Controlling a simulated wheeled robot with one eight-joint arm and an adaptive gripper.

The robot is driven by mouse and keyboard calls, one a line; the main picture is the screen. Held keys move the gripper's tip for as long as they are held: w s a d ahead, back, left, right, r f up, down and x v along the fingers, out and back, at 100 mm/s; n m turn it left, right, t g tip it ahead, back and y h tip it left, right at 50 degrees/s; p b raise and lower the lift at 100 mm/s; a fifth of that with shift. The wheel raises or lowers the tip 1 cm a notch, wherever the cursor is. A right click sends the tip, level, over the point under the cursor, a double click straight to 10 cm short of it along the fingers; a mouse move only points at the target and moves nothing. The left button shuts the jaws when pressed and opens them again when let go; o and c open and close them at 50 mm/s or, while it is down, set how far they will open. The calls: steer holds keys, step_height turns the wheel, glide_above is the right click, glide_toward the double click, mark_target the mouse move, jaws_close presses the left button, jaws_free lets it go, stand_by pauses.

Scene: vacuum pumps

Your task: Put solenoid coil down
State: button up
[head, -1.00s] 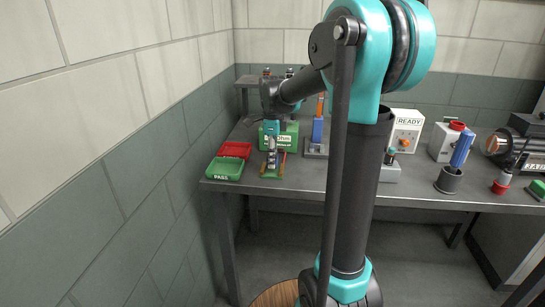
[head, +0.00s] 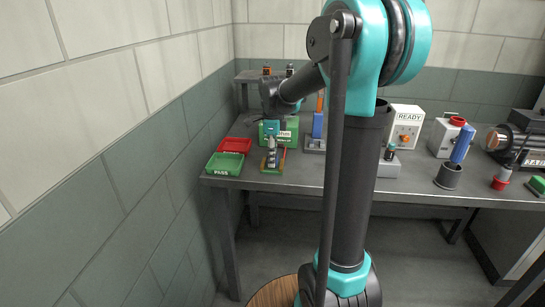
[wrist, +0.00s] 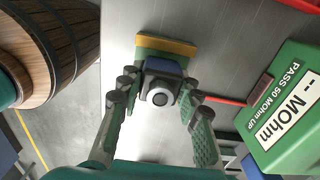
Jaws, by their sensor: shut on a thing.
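My gripper (wrist: 160,96) is shut on the solenoid coil (wrist: 160,82), a dark block with a blue side and a round grey end, held between the two green-padded fingers. Behind it in the wrist view is a yellow and green stand (wrist: 166,46). In the head view my gripper (head: 271,145) points down over this stand (head: 264,167), at the left end of the bench. The coil is too small there to make out clearly. I cannot tell whether it touches the stand.
A green PASS tray (head: 224,165) and a red tray (head: 235,145) lie left of the stand. A green MOhm meter (wrist: 290,112) stands close by, with a red lead (wrist: 222,100) near the fingers. A blue post (head: 317,128) and a READY box (head: 406,126) stand farther right.

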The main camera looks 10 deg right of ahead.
steer(key=shift+f, duration=0.2)
steer(key=o, duration=1.3)
step_height(320, 180, up, 12)
steer(key=shift+f, duration=0.1)
steer(key=shift+c, duration=0.2)
jaws_close()
stand_by(1.1)
